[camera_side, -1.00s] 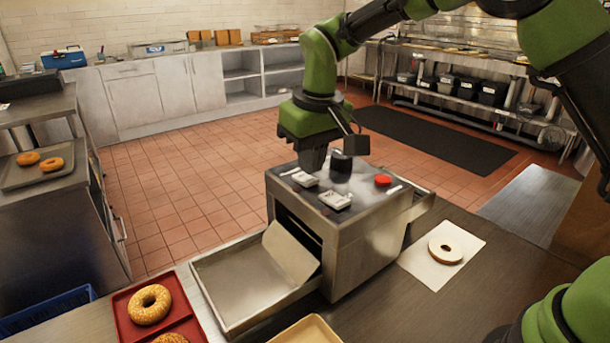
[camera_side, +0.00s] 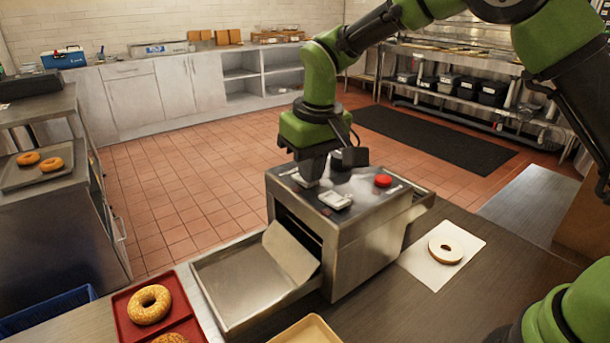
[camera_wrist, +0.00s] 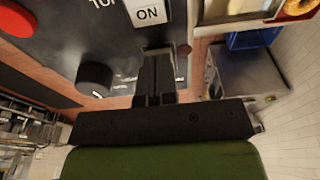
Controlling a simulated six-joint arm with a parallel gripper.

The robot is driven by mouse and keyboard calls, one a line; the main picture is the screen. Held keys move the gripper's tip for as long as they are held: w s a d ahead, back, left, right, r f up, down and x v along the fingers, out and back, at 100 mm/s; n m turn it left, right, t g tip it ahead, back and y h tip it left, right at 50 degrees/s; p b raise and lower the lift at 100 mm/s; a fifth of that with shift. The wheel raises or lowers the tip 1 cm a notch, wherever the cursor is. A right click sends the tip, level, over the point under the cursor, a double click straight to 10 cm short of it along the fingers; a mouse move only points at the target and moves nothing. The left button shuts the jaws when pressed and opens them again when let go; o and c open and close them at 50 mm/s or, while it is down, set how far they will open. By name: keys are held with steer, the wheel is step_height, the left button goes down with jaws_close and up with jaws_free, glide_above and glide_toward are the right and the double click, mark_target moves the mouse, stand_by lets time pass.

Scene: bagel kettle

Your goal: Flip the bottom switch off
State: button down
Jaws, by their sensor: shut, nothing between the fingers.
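The metal machine (camera_side: 365,240) stands on the counter with its dark control panel on top. One white switch (camera_side: 335,200) shows clearly near the panel's front edge. Another white switch (camera_side: 299,181) sits behind and left of it, partly hidden by my gripper (camera_side: 312,183). My gripper is shut and empty, pointing down at this second switch; I cannot tell whether it touches. In the wrist view, a white plate reading "ON" (camera_wrist: 147,13) lies just beyond my shut fingertips (camera_wrist: 157,53). The fingers cover what is under them.
A red button (camera_side: 383,180) is at the panel's right; a black knob (camera_wrist: 95,78) is left of my fingers in the wrist view. A metal tray (camera_side: 245,290) juts from the machine's front. A red tray (camera_side: 190,325) with bagels and a bagel on paper (camera_side: 445,250) lie nearby.

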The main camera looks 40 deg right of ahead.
steer(key=shift+r, duration=3.45)
steer(key=shift+s+r, duration=0.1)
steer(key=s+d+r+m+t+y, duration=0.1)
steer(key=s+d+r, duration=0.1)
steer(key=s+r, duration=0.3)
steer(key=s+d+r+m+t, duration=0.1)
steer(key=s+d+r+t, duration=0.15)
steer(key=s, duration=0.55)
steer(key=s+d+f+m+t+y, duration=0.1)
steer(key=s+f+m+t, duration=0.1)
steer(key=s, duration=0.9)
